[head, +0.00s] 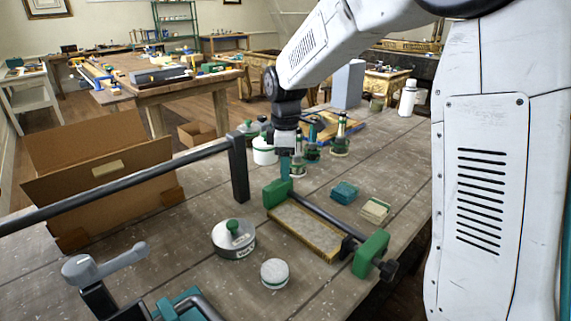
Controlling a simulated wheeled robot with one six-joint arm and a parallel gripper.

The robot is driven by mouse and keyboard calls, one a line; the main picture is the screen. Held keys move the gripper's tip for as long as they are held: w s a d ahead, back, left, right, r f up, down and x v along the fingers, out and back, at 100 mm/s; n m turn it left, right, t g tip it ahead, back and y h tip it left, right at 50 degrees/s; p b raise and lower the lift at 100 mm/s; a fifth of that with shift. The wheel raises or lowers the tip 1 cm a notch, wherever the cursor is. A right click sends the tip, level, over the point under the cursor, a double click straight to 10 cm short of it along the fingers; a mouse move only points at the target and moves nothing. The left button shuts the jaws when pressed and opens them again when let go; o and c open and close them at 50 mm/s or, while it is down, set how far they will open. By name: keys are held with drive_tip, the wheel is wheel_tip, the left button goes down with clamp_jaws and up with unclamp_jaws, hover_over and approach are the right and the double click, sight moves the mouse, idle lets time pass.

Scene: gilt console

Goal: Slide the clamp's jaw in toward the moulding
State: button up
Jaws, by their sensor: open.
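The clamp has a dark bar (320,216) with a green jaw at each end. The far green jaw (274,194) stands by the moulding's far end, and the near green jaw (371,253) is at front right, by a black screw knob (388,269). The brown-gold moulding (303,231) lies on the table along the bar, between the jaws. Whether either jaw touches it I cannot tell. My gripper (285,176) points down right by the far jaw, its teal fingers just above or behind it. It is open, with nothing visible between the fingers; contact with the jaw is unclear.
A teal block (344,192) and a pale block (375,210) lie right of the clamp. A green-knobbed tin (233,238) and a small round jar (274,273) stand to its left. Several bottles and pots stand behind my gripper. A cardboard box (100,180) is at left, behind a dark rail (120,185).

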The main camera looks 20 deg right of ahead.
drive_tip(key=shift+c, duration=0.3)
clamp_jaws()
drive_tip(key=shift+s+d, duration=0.3)
drive_tip(key=shift+s, duration=0.35)
drive_tip(key=shift+o, duration=0.3)
unclamp_jaws()
wheel_tip(320, 180, up, 8)
drive_tip(key=shift+f, duration=0.1)
